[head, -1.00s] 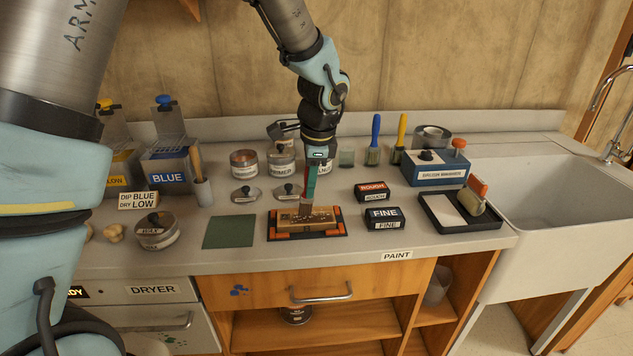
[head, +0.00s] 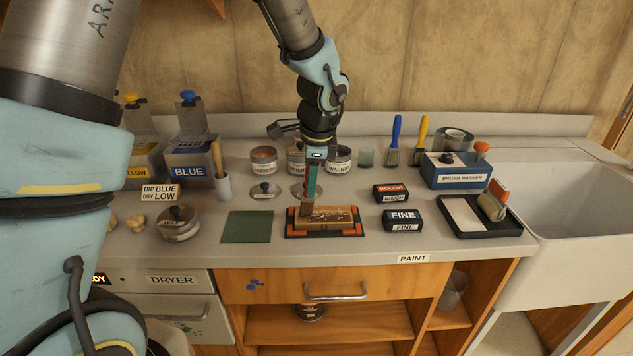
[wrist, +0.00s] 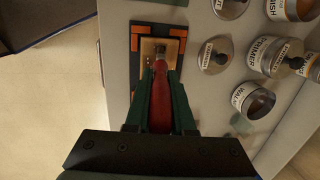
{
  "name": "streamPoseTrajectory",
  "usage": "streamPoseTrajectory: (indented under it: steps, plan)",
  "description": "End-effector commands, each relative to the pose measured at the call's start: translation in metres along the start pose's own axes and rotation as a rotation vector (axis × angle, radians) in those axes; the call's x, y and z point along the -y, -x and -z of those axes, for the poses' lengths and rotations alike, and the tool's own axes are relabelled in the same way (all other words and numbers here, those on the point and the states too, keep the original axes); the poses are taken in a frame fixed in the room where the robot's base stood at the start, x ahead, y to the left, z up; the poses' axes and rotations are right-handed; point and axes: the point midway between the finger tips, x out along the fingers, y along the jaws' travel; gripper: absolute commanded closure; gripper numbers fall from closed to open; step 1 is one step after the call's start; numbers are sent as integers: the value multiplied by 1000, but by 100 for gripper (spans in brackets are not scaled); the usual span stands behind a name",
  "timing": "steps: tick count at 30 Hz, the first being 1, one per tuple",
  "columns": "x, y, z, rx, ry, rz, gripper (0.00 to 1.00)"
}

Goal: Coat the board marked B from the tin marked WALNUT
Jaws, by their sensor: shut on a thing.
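My gripper (head: 311,190) is shut on a red-handled brush (wrist: 160,95), pointing down. The brush tip is at the left end of a wooden board (head: 334,215), touching or just above it; I cannot tell which. The board lies flat on a dark mat with orange corners (head: 364,234). Pale flecks show on its top, and no letter is readable. The WALNUT tin (head: 338,161) stands behind to the right; it is open in the wrist view (wrist: 259,103), with a dark inside. Part of the board is hidden by the brush and gripper in the wrist view.
A VARNISH tin (head: 263,160) and a PRIMER tin (head: 296,159) stand behind, with a loose lid (head: 264,192) in front. A green pad (head: 247,227) lies left; ROUGH (head: 391,194) and FINE (head: 402,220) blocks lie right. A roller tray (head: 481,232) is near the sink (head: 575,190).

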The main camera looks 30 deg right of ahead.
Motion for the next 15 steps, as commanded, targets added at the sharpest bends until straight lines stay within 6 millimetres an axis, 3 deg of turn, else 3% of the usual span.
streamPoseTrajectory:
  steps: [15]
  plan:
    - [0, -2, -21, 1, 0, -1, 100]
